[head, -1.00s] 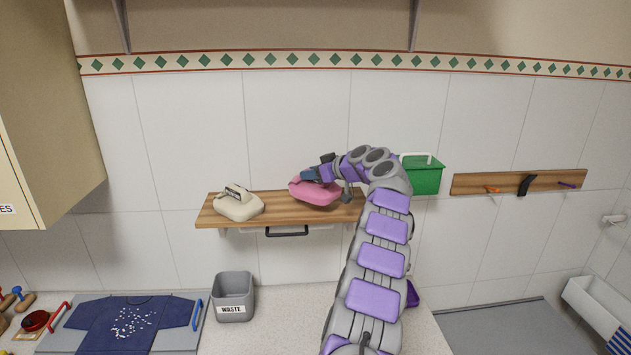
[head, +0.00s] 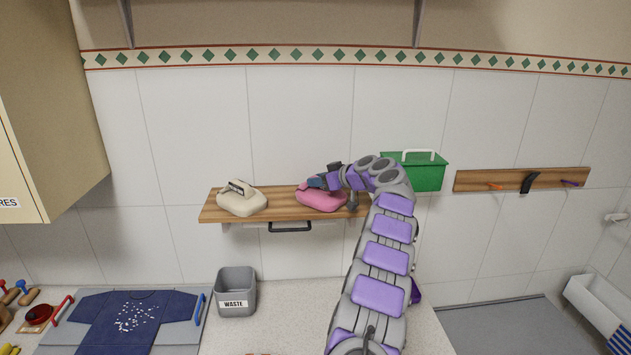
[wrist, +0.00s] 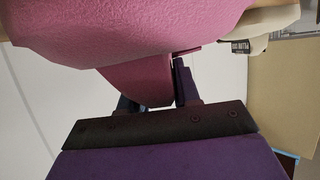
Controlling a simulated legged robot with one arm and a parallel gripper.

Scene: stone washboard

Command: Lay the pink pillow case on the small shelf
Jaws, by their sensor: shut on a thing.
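The pink pillow case (head: 322,202) is a folded bundle at the right part of the small wooden shelf (head: 279,210). It looks to be resting on the shelf or very close above it; I cannot tell which. My gripper (head: 314,184) comes in from the right and is shut on the top of the bundle. In the wrist view the pink cloth (wrist: 140,35) fills the upper part, with a fold of it between the fingers of my gripper (wrist: 158,92).
A cream labelled bundle (head: 242,202) sits on the shelf's left part, also seen in the wrist view (wrist: 255,28). A green box (head: 414,174) stands right of my arm. A grey waste bin (head: 236,290) and a navy shirt (head: 130,320) are on the counter below.

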